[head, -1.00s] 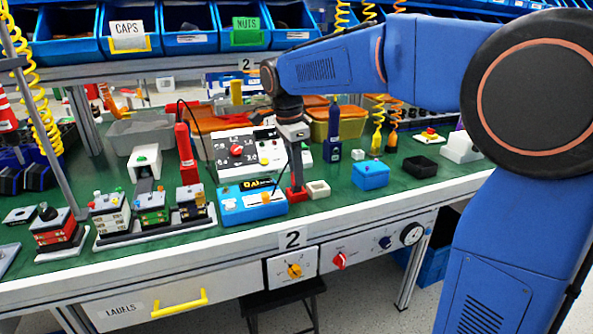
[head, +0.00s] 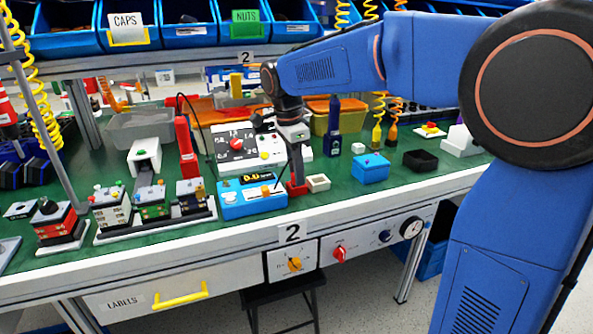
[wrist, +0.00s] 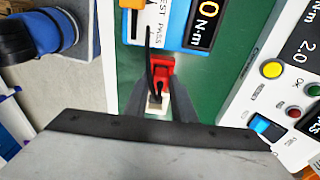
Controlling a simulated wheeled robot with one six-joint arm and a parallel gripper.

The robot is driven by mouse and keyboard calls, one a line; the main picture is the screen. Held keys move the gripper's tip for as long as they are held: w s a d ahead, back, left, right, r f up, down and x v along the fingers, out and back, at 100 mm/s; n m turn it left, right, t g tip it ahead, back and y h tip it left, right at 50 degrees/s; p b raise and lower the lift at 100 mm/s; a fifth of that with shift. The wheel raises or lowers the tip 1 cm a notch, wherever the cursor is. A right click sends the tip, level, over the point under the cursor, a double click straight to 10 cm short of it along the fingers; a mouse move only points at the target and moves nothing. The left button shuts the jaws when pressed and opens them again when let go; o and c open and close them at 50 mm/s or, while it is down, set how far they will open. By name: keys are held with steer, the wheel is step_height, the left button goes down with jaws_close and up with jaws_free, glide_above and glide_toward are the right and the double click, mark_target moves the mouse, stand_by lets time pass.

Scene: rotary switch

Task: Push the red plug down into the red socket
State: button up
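The red socket (head: 297,188) stands on the green bench top, beside the right end of the blue tester. In the wrist view a red piece (wrist: 164,67) shows just past my fingertips, with a black lead passing over it. I cannot separate plug from socket there. My gripper (head: 297,178) points down, with its fingertips right above the red socket. In the wrist view two grey fingers (wrist: 160,85) stand apart with a narrow gap. The red piece lies at their tips; whether they grip it is unclear.
The blue tester (head: 251,200) stands close on the left of the socket. A small white hollow block (head: 318,182) is close on the right. A white control panel (head: 245,148) stands behind. A blue box (head: 371,170) is farther right, with free green bench between.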

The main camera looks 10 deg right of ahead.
steer(key=shift+o, duration=1)
step_height(320, 180, up, 17)
steer(key=a, duration=0.2)
steer(key=shift+r, duration=0.2)
steer(key=shift+s, duration=0.15)
steer(key=s+d+f+n+t+y, duration=0.1)
steer(key=s+d+f+n, duration=0.35)
steer(key=s, duration=0.35)
steer(key=s+d+f+n+t, duration=0.1)
steer(key=s+d+f+n, duration=0.35)
steer(key=s+d, duration=0.2)
steer(key=s+d+f+n+t, duration=0.2)
steer(key=s+d+f+n, duration=0.2)
steer(key=s+f, duration=1.1)
steer(key=f+n, duration=0.1)
steer(key=n, duration=0.2)
steer(key=shift+d+f+t, duration=0.2)
steer(key=shift+f+t, duration=0.1)
steer(key=shift+f, duration=0.1)
